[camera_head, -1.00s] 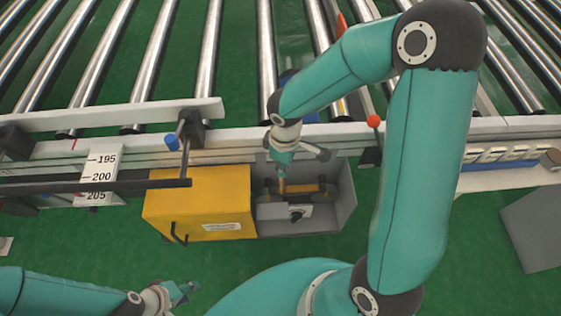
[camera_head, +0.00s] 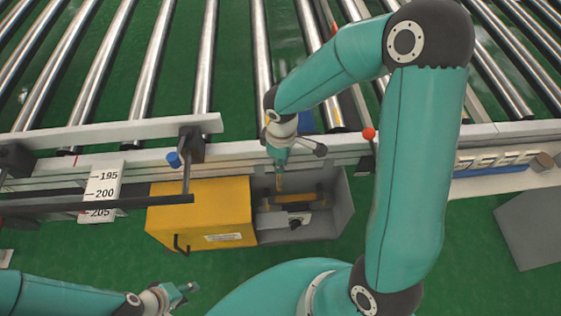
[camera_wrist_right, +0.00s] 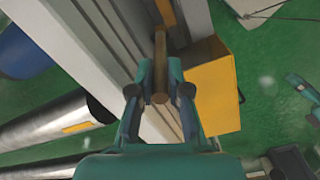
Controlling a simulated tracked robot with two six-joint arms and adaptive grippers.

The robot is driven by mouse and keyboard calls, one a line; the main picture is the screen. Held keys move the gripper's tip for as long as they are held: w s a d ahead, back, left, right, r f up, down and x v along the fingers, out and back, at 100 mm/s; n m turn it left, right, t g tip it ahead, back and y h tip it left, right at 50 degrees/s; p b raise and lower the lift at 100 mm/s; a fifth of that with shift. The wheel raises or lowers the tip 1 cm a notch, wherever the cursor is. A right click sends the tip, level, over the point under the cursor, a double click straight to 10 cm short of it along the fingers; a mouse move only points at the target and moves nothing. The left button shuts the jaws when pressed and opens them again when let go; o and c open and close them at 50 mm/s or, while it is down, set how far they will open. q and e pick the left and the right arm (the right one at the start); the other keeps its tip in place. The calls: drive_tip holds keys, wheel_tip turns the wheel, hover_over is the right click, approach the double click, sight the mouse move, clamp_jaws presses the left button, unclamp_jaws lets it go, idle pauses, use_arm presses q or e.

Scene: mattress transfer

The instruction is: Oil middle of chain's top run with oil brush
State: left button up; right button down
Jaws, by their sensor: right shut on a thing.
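My right gripper (camera_head: 278,158) is shut on the oil brush (camera_head: 280,182), a brown stick pointing down over the open grey housing (camera_head: 343,208) beside the yellow cover (camera_head: 200,212). The chain run (camera_head: 308,197) shows as a dark and tan strip inside the housing. The brush tip is over its left part; I cannot tell whether it touches. In the right wrist view, the brush handle (camera_wrist_right: 160,75) sits between both fingers, and its far end is hard to make out. My left gripper (camera_head: 181,291) is open and empty at the lower left, away from the housing.
The conveyor's steel rollers (camera_head: 150,75) and side rail (camera_head: 235,148) lie behind the housing. A red knob (camera_head: 368,133) stands right of my right gripper. A scale plate (camera_head: 101,191) is at the left.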

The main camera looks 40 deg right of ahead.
drive_tip(key=shift+r+p, duration=1.25)
drive_tip(key=shift+r, duration=0.7)
